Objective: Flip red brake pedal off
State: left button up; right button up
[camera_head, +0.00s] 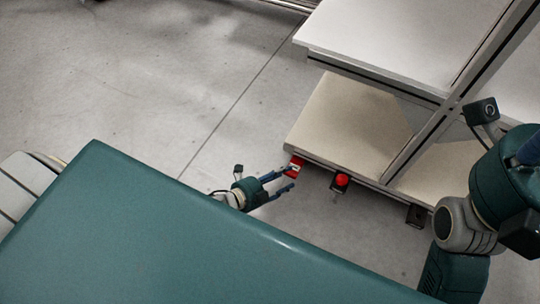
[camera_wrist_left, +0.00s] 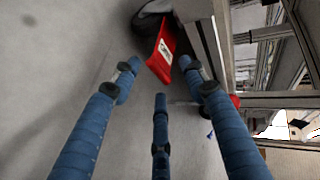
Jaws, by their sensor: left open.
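The red brake pedal (camera_head: 294,168) is at the lower left corner of the shelf unit, close to the floor. In the left wrist view the pedal (camera_wrist_left: 161,53) is a tilted red plate with a white label, sticking out beside a dark caster wheel. My left gripper (camera_head: 289,180) is open and empty, with its blue fingers reaching up to the pedal. In the left wrist view the gripper's fingertips (camera_wrist_left: 157,79) are spread just short of the pedal's lower end. I cannot tell whether a finger touches it. My right gripper is not visible; only part of that arm shows.
A shelf unit (camera_head: 385,42) with pale boards stands at the upper right. A red knob on a dark base (camera_head: 341,181) is under its lower edge, right of the pedal. A dark caster (camera_head: 416,215) is farther right. Grey floor (camera_head: 150,80) is clear to the left.

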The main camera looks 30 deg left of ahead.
pick_arm(q)
jog(key=v, duration=0.9)
jog(key=shift+s+a+r, duration=0.2)
jog(key=shift+s+r, duration=0.05)
jog(key=shift+r, duration=0.05)
jog(key=shift+d+r, duration=0.1)
